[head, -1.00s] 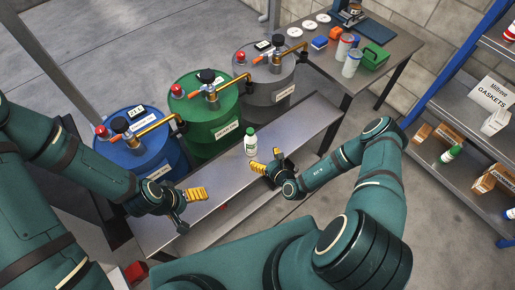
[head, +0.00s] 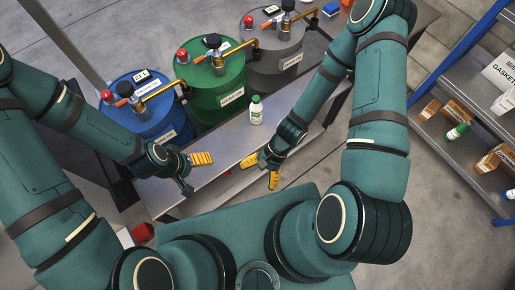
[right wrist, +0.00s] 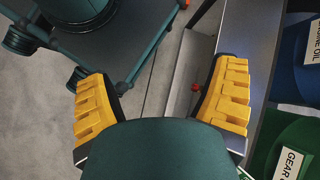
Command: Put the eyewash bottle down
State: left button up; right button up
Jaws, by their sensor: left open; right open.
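The white eyewash bottle (head: 256,111) with a green cap stands upright on the grey metal bench (head: 222,152), in front of the drums. Nothing holds it. My right gripper (head: 262,171) is open and empty over the bench's front edge, nearer to me than the bottle and apart from it. In the right wrist view its yellow fingers (right wrist: 160,105) are spread wide with no bottle between them. My left gripper (head: 195,173) is open and empty over the left part of the bench, left of the bottle.
Blue (head: 150,115), green (head: 215,85) and grey (head: 277,55) drums with brass taps stand behind the bench. A blue-framed shelf (head: 440,110) at right holds boxes and another green-capped bottle (head: 458,132), lying tilted. A red object (head: 143,232) lies near my base.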

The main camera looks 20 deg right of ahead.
jog(key=w+d+r+n+t+h, duration=0.1)
jog(key=w+r+n+t+h, duration=0.2)
jog(key=w+r+n+t, duration=0.2)
jog(key=shift+w+d+r+n, duration=0.25)
jog(key=shift+w+n, duration=0.2)
jog(key=shift+n, duration=0.75)
jog(key=shift+o, duration=0.8)
